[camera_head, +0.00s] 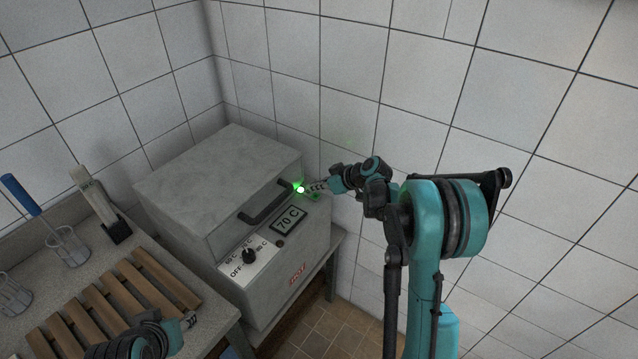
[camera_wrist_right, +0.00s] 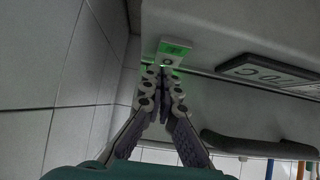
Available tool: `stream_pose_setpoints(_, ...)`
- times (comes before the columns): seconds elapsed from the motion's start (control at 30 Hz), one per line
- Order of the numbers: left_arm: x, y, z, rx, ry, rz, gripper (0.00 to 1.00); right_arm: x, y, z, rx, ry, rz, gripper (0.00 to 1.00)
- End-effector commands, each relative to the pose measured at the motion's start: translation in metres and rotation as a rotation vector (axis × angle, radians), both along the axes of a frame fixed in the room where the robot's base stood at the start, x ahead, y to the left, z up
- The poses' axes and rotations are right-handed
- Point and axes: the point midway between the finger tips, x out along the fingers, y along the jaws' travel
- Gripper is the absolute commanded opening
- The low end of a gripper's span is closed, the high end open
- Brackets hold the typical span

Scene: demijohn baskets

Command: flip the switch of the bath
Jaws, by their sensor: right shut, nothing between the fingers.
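The bath (camera_head: 215,190) is a grey box with a lid, a black handle and a sloped front panel. Its switch shows in the wrist view as a small plate (camera_wrist_right: 174,49) with a round mark, lit green. In the head view a bright green light (camera_head: 300,189) glows at the panel's right end, by the fingertips. My right gripper (camera_head: 317,187) is shut and empty; its tips (camera_wrist_right: 163,73) are at the switch plate's edge, and I cannot tell if they touch. My left gripper (camera_head: 188,321) is partly in view at the bottom left, its jaws unclear.
The panel bears a "70 C" plate (camera_head: 289,220) and a black dial (camera_head: 249,256), with the handle (camera_head: 265,203) above. Left on the counter are a wooden slatted rack (camera_head: 110,308), a beaker (camera_head: 68,246) with a blue-handled tool, and a brush in a holder (camera_head: 116,230). Tiled walls stand close behind.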

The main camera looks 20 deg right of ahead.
Motion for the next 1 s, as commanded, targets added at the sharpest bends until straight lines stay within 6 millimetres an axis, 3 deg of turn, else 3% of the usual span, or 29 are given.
stream_pose_setpoints(0.53,0.0,0.0,-0.0054,0.0,0.0,0.0,0.4,0.0043,0.0044,-0.0141,-0.01,0.012,0.003,0.0)
stream_pose_setpoints(1.0,0.0,0.0,-0.0042,0.0,0.0,0.0,0.4,0.0089,0.0079,-0.0118,-0.01,0.011,0.003,0.0)
